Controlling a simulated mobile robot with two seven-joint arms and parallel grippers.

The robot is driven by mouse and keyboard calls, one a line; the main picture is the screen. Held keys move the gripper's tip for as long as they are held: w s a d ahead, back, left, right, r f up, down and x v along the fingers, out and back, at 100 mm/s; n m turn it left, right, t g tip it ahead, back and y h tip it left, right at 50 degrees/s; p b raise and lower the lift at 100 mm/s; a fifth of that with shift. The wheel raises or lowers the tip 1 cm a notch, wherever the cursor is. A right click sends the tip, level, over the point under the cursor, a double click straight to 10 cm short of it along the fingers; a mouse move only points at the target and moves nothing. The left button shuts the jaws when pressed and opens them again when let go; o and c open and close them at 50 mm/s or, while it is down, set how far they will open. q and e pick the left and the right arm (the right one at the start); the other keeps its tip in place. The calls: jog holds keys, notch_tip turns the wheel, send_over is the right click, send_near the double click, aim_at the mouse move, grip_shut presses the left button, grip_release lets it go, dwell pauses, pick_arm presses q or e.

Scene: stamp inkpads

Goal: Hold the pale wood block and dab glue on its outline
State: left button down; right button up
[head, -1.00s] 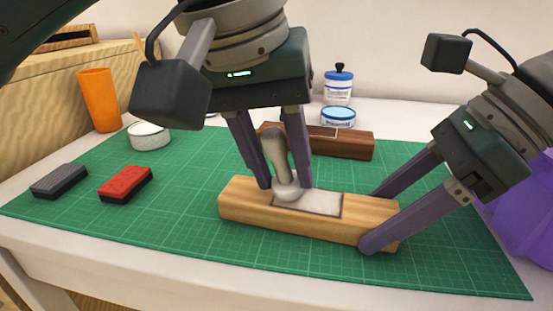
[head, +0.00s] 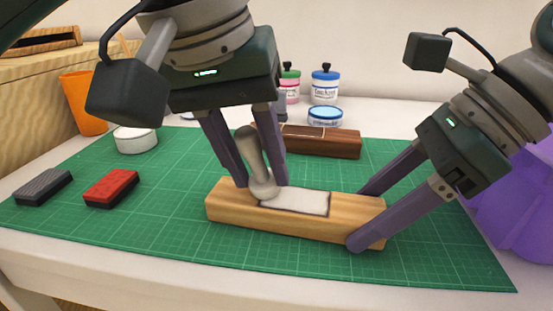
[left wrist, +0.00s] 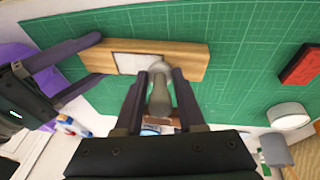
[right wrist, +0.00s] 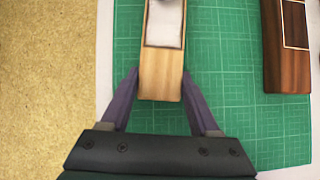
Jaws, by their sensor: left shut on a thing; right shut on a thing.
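The pale wood block (head: 290,225) lies on the green cutting mat, with a whitish rectangle in a dark outline (head: 305,202) on its top. My right gripper (head: 362,219) is shut on the block's right end, one finger on each side; the right wrist view also shows the block (right wrist: 160,72) between the fingers. My left gripper (head: 262,186) is shut on a grey-beige dabber with a rounded handle (head: 252,155). The dabber's round foot is at the left end of the outlined rectangle, seemingly touching the block top. In the left wrist view the dabber (left wrist: 160,95) partly hides the block.
A dark wood block (head: 325,141) lies behind. A red pad (head: 111,187) and a grey pad (head: 42,186) are at left, with a white round tin (head: 135,140) and orange cup (head: 82,103) behind them. Jars (head: 325,86) stand at the back. The mat's front is clear.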

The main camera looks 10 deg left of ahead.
aim_at(256, 132)
pick_arm(q)
jog(key=shift+r, duration=2.55)
pick_arm(e)
jog(key=o, duration=1.4)
jog(key=shift+c, duration=0.2)
jog(key=shift+d+r, duration=0.1)
